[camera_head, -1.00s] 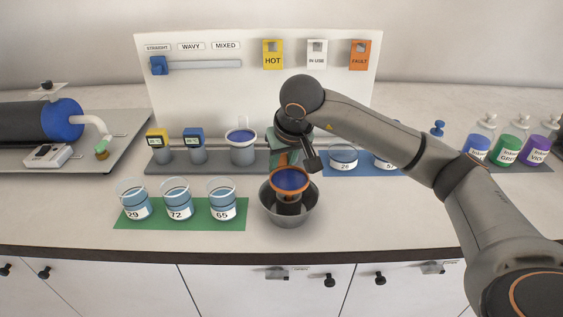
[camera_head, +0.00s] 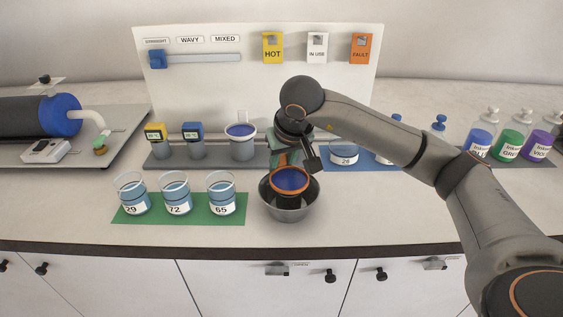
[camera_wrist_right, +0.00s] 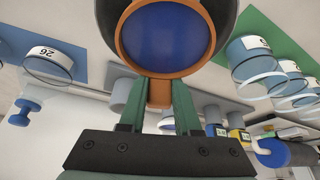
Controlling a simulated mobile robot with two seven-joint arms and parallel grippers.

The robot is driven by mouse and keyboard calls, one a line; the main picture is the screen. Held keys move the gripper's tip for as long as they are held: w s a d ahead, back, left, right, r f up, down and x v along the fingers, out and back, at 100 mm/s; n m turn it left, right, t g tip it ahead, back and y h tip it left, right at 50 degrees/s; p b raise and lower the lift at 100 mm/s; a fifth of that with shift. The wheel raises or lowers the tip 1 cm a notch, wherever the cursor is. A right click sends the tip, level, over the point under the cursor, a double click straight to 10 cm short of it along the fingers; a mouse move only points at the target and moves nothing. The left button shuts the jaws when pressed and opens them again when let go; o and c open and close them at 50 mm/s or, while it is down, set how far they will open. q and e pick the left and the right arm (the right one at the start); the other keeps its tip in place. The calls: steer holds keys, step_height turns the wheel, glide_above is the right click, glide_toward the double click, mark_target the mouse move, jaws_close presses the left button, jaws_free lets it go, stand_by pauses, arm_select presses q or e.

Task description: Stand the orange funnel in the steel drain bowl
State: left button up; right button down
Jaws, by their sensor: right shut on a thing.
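The orange funnel (camera_head: 291,181), orange-rimmed with a blue inside, is at the steel drain bowl (camera_head: 311,205) in the head view. It overlaps the bowl's opening; whether its lower end touches the bowl floor is hidden. My right gripper (camera_head: 281,160) reaches down from behind and is shut on the funnel's orange handle. In the right wrist view the green fingers (camera_wrist_right: 160,98) pinch that handle below the funnel's round mouth (camera_wrist_right: 166,38). The dark bowl (camera_wrist_right: 230,15) shows behind the funnel there. My left gripper is not in view.
Several beakers stand on a green mat (camera_head: 150,216) left of the bowl. A grey rack (camera_head: 218,158) with a blue-filled cup is behind it. A blue mat (camera_head: 365,162) with beakers lies behind right. The counter in front of the bowl is free.

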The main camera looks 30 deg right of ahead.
steer(key=shift+f, duration=0.1)
steer(key=c, duration=0.5)
jaws_free()
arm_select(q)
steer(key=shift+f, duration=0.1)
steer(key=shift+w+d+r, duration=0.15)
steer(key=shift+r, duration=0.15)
arm_select(e)
steer(key=v, duration=1.2)
steer(key=shift+s+r, duration=0.1)
steer(key=shift+r, duration=0.2)
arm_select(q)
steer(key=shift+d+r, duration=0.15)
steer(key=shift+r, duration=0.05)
arm_select(e)
steer(key=shift+s+f, duration=0.1)
